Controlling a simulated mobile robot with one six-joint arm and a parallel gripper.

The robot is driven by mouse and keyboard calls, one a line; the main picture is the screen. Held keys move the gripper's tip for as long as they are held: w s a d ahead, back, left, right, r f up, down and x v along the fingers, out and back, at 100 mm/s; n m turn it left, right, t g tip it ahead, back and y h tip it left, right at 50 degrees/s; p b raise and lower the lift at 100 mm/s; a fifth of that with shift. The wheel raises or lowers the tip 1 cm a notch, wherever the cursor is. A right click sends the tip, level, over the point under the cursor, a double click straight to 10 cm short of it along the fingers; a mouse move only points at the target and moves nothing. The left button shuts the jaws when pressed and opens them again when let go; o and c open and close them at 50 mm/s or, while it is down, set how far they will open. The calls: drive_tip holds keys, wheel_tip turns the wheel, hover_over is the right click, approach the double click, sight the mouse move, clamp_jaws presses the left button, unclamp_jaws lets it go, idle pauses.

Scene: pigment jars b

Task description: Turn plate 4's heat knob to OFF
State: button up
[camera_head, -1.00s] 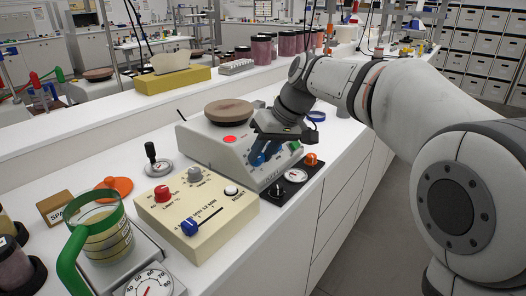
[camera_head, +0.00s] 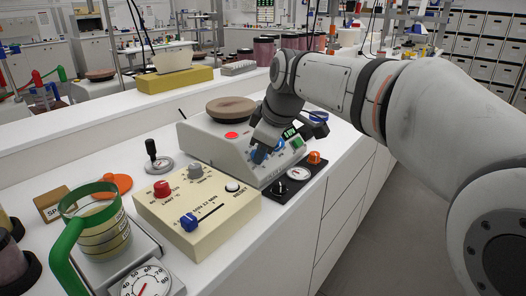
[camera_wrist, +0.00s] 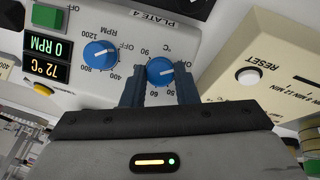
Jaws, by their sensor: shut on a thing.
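Plate 4 is a pale stirring hotplate (camera_head: 215,146) with a round brown top; its label (camera_wrist: 157,17) shows in the wrist view. The blue heat knob (camera_wrist: 160,71) sits under the °C mark, with OFF and numbers around it. My gripper (camera_wrist: 160,88) is shut on this knob, one finger on each side. In the head view, my gripper (camera_head: 261,150) partly hides the knob. The blue RPM knob (camera_wrist: 100,54) is beside it. The displays read 0 RPM and 72 °C.
A cream box (camera_head: 197,215) with a red knob, a blue slider and a RESET button stands close to the hotplate. A black panel (camera_head: 297,180) with an orange knob is at its right front. A green-handled beaker (camera_head: 105,235) stands at lower left.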

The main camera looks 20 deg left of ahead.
drive_tip(key=shift+n, duration=0.4)
drive_tip(key=o, duration=1)
drive_tip(key=p+v, duration=0.1)
drive_tip(key=v, duration=0.6)
drive_tip(key=shift+d+r+p, duration=0.15)
drive_tip(key=shift+r+p, duration=0.15)
drive_tip(key=shift+p, duration=0.05)
drive_tip(key=shift+s+d, duration=0.1)
drive_tip(key=shift+s, duration=0.05)
